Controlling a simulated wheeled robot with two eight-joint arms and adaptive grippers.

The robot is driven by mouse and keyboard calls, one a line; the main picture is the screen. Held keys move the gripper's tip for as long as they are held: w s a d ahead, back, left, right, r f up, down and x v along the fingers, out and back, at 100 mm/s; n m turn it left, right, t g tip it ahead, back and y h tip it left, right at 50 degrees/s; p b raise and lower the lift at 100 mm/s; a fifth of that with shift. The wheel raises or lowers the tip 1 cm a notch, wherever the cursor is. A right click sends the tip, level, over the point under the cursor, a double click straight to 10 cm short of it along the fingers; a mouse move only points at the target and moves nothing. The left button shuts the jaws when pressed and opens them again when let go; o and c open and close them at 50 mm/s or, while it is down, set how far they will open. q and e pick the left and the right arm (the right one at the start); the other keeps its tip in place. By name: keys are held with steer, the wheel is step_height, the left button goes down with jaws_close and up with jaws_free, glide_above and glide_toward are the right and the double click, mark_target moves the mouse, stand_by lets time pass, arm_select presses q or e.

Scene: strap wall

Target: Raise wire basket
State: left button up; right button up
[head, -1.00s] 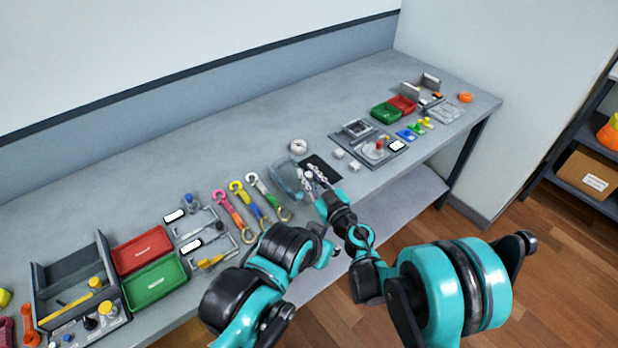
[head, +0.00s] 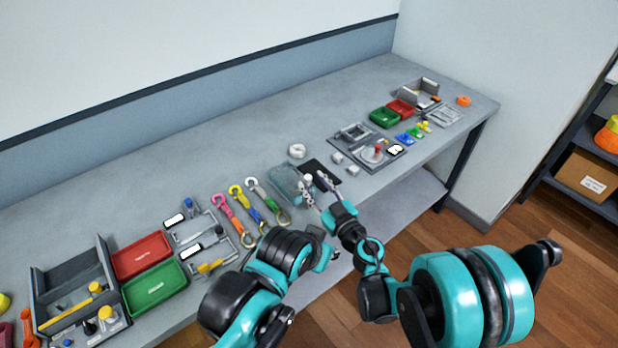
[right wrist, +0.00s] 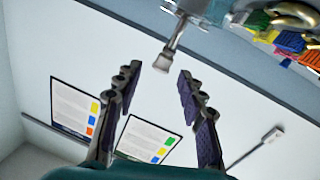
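A pale blue, see-through container (head: 284,184), which looks like the basket, sits near the table's front edge, left of a black mat; I cannot make out wire mesh. My right gripper (head: 317,185) is just right of it, over the mat. Its two fingers stand apart with nothing between them. In the right wrist view, the open gripper (right wrist: 158,88) has a metal rod with a pale square tip (right wrist: 165,60) ahead of its fingertips, not gripped. The rod hangs from a grey-blue part at the top edge.
Pink, yellow and white-ended straps (head: 246,205) lie left of the container. A white ring (head: 297,151) lies behind it. Small pale blocks (head: 345,164) and a grey fixture plate (head: 360,150) lie to the right. Green (head: 155,285) and red (head: 142,254) trays stand farther left.

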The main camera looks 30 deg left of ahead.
steer(key=v, duration=0.3)
steer(key=shift+s+d, duration=0.15)
steer(key=shift+d, duration=0.25)
